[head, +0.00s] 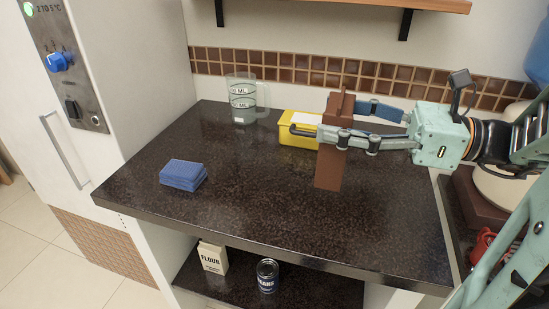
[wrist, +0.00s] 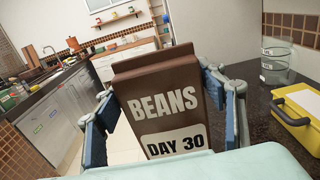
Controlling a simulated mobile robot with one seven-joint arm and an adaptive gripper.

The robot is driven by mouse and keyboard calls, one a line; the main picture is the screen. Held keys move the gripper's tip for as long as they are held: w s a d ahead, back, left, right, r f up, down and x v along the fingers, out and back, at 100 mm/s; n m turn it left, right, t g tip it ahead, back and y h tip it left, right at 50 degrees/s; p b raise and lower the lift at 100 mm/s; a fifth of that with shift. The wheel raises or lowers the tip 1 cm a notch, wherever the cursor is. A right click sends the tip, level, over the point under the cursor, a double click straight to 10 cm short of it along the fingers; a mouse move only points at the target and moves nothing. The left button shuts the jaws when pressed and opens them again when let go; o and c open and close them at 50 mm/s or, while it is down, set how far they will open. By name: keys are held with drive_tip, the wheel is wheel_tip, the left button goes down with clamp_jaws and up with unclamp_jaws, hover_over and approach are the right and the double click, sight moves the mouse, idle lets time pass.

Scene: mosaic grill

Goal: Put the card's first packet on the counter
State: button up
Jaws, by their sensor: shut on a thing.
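My gripper (head: 347,120) is shut on a brown packet (head: 328,168). In the wrist view the packet (wrist: 172,100) stands between the two blue finger pads and reads "BEANS" and "DAY 30". The packet is upright over the dark speckled counter (head: 250,205). I cannot tell whether its bottom touches the counter. No card can be made out with certainty; a white sheet lies on a yellow box (head: 298,139) behind the packet, partly hidden by it.
A blue sponge stack (head: 183,174) lies at the counter's left. A clear measuring jug (head: 241,98) stands at the back. A flour packet (head: 213,257) and a dark can (head: 267,275) stand on the lower shelf. The counter's front and middle are clear. A wooden shelf (head: 400,4) hangs above.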

drive_tip(key=w+a+f+b, duration=0.5)
drive_tip(key=w+a+f, duration=0.2)
drive_tip(key=a+f, duration=0.4)
drive_tip(key=shift+w+f+b, duration=0.3)
drive_tip(key=shift+f, duration=0.5)
drive_tip(key=shift+f, duration=0.15)
drive_tip(key=o, duration=1.6)
